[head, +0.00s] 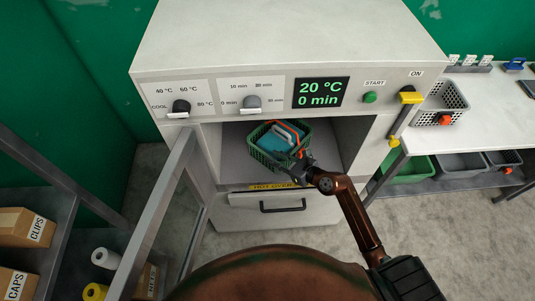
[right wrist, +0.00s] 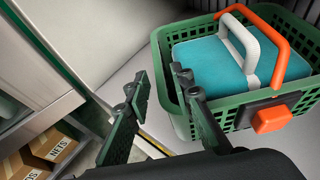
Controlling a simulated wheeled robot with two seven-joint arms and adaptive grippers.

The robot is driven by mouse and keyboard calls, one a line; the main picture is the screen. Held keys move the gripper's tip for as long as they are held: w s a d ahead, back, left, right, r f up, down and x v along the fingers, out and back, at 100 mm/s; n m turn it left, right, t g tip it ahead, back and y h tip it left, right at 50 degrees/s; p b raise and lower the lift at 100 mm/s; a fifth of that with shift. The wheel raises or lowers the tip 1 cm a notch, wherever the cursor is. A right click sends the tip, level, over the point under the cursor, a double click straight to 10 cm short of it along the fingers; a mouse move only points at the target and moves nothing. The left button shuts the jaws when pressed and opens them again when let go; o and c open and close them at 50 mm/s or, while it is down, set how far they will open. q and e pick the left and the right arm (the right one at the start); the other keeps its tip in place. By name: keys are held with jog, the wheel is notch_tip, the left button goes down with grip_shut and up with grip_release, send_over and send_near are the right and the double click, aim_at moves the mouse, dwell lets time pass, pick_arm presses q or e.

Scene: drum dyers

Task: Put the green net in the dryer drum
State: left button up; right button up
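A green basket with perforated, net-like walls (head: 262,158) sits in the front opening of the dryer chamber (head: 350,135). It also fills the right of the right wrist view (right wrist: 223,118). A blue item (right wrist: 205,62) with a white handle lies in it, and an orange handle arches over it. I see no separate loose green net. My right gripper (head: 302,166) is at the basket's front right corner; in the right wrist view its fingers (right wrist: 160,98) are apart with nothing between them. One finger overlaps the basket's edge; contact is unclear. My left gripper is out of view.
The dryer door (head: 150,225) stands open on the left. A drawer (head: 265,208) is below the chamber. Shelves with labelled boxes (head: 25,228) and rolls (head: 105,258) stand at left. A white table (head: 480,100) with a grey basket (head: 430,120) is at right.

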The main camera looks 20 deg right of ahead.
jog(key=shift+v, duration=2.6)
